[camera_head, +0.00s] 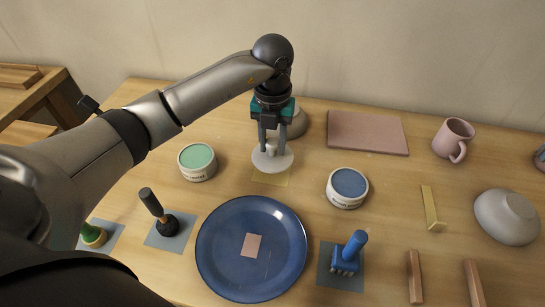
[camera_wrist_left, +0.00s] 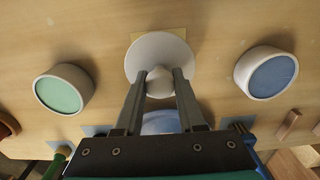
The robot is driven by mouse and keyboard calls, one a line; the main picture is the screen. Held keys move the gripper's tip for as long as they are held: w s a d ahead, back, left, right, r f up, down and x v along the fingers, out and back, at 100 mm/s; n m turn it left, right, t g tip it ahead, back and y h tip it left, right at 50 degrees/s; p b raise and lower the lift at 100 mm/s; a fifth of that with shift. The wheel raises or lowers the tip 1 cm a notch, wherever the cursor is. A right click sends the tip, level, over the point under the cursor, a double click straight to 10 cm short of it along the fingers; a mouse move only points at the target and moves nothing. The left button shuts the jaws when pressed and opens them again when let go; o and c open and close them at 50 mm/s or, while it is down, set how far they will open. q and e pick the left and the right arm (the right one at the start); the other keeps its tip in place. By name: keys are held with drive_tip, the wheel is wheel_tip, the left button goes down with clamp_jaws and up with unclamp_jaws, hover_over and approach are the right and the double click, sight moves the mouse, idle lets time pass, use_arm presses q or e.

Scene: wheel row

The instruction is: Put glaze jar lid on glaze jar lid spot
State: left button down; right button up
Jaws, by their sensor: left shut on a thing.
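The glaze jar lid (camera_head: 272,160) is a white disc with a small knob. My left gripper (camera_head: 270,147) is shut on the knob from above, and the lid hangs level below the fingers. In the left wrist view the lid (camera_wrist_left: 160,52) sits between and beyond my left fingertips (camera_wrist_left: 160,80). A pale yellow square, the lid spot (camera_head: 271,180), lies on the table under the lid, mostly hidden by it. In the left wrist view an edge of the spot (camera_wrist_left: 173,33) shows past the lid. I cannot tell whether the lid touches the table. My right gripper is not in view.
A green-topped jar (camera_head: 197,161) stands left of the lid and a blue-topped jar (camera_head: 347,187) right. A blue plate (camera_head: 215,250) is in front. A grey rounded object (camera_head: 300,122) is behind the gripper, near a pink board (camera_head: 367,132). Stamps on grey mats stand near the front.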

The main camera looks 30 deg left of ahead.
sight(273, 155)
use_arm(q)
wheel_tip(273, 155, down, 4)
drive_tip(key=shift+f+b, duration=0.1)
drive_tip(key=shift+b, duration=0.35)
drive_tip(key=shift+f, duration=0.1)
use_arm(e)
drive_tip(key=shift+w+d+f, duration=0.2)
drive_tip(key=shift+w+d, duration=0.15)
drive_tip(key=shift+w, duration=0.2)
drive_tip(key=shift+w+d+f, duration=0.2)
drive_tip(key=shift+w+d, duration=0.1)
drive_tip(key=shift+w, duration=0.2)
use_arm(q)
drive_tip(key=c, duration=1)
unclamp_jaws()
drive_tip(key=shift+f, duration=0.15)
drive_tip(key=o, duration=0.5)
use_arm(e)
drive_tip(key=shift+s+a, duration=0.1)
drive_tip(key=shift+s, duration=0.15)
